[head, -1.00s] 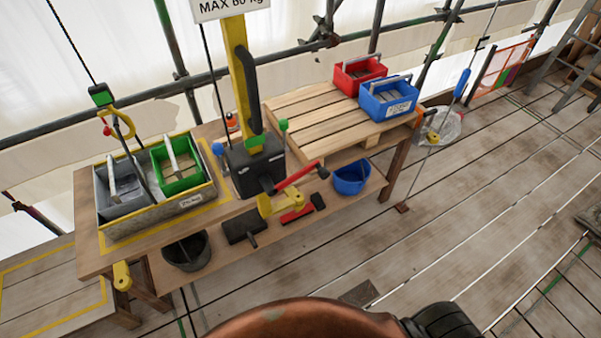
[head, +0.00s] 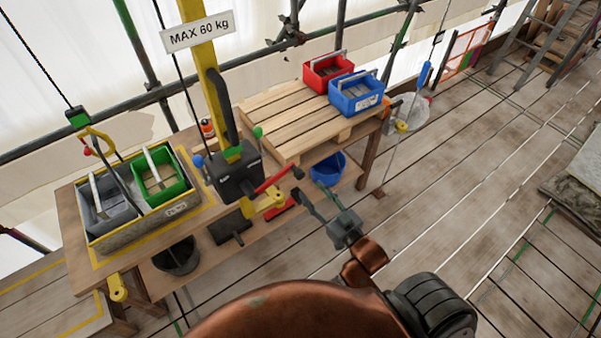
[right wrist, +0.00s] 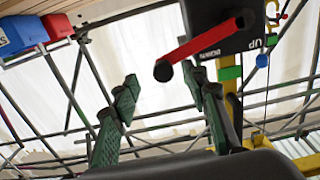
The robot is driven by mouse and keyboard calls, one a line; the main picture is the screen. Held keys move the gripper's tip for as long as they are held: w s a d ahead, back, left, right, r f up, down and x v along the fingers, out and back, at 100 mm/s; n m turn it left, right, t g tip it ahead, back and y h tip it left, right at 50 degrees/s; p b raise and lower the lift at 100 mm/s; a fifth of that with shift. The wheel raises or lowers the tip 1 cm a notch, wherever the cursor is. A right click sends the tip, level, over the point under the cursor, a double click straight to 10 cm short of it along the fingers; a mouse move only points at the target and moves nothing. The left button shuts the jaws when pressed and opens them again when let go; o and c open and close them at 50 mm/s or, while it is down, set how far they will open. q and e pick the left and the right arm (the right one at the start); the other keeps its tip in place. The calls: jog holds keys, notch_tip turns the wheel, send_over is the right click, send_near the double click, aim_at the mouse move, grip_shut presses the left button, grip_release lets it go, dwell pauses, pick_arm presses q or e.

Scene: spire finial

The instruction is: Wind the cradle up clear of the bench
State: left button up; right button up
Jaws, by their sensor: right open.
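The cradle (head: 130,232), a grey tray with a grey tote (head: 108,213) and a green tote (head: 162,180), sits on the bench (head: 78,262). A yellow hook (head: 92,134) on a cable is above it. The black winch box (head: 236,178) is at the foot of the yellow post. Its red crank (head: 274,180) sticks out to the right and ends in a black grip (head: 298,172). My right gripper (head: 318,190) is open just right of the grip. In the right wrist view, the grip (right wrist: 163,71) shows between the open fingertips (right wrist: 160,76), with no clear contact. My left gripper is out of view.
A yellow part (head: 263,204) projects below the crank. Red (head: 328,70) and blue (head: 356,94) crates stand on the pallet (head: 290,118). A blue bucket (head: 328,168) and dark bucket (head: 177,256) are on the lower shelf. The floor at right is mostly open.

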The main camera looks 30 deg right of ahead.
aim_at(301, 177)
jog(key=w, duration=0.2)
jog(key=w+r+p, duration=0.1)
jog(key=w, duration=0.3)
jog(key=shift+w+a+r, duration=0.15)
jog(key=shift+a+r, duration=0.05)
jog(key=shift+a, duration=0.1)
jog(key=shift+w, duration=0.65)
jog(key=shift+c, duration=0.5)
grip_shut()
jog(key=shift+a, duration=0.1)
